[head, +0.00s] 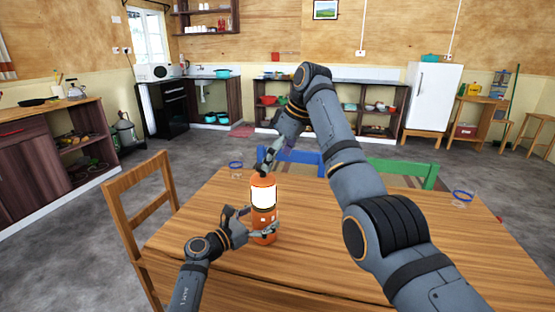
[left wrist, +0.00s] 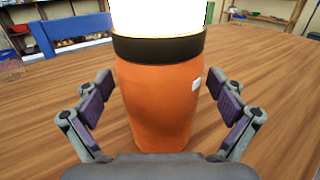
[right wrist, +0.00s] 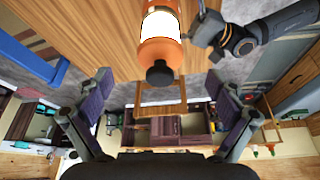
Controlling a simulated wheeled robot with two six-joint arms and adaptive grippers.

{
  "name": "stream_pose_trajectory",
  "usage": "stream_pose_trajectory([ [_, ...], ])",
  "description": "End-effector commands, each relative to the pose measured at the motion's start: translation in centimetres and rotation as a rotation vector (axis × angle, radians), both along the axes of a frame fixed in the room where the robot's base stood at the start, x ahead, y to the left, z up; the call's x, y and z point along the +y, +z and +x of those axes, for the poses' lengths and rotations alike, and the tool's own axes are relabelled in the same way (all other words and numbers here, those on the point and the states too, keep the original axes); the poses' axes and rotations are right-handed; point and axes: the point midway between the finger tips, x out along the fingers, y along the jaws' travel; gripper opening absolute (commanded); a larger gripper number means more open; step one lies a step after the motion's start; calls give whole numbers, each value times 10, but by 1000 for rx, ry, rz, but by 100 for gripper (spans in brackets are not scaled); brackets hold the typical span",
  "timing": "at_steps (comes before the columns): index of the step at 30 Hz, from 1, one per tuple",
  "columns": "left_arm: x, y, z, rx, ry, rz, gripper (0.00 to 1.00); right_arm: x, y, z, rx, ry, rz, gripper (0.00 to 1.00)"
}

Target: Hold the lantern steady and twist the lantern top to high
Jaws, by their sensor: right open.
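The orange lantern (head: 264,223) stands upright on the wooden table, with a bright white light band and a dark ring below it. Its orange lower body fills the middle of the left wrist view (left wrist: 160,100). My left gripper (head: 250,222) is open around the lower body, with small gaps visible on both sides. My right gripper (head: 265,165) is open above the lantern top, pointing down. In the right wrist view, the lantern's dark top knob (right wrist: 159,74) lies ahead, between the lines of the fingers and apart from them. The right arm and gripper partly hide the top in the head view.
The wooden table (head: 330,235) is mostly clear around the lantern.

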Motion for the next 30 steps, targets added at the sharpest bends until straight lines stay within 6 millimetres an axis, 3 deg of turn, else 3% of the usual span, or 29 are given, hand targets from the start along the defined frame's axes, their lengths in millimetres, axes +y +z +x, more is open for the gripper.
stream_pose_trajectory([
  [11, 3, 0, -2, -1, 1, 1, 100, 0, 0, 0, 0, 0, 0, 94],
  [24, 75, -2, -62, 1, 1, 4, 100, 0, 0, 0, 0, 0, 0, 94],
  [30, 91, -1, -76, 1, 0, 2, 100, 0, 0, 0, 0, 0, 0, 94],
])
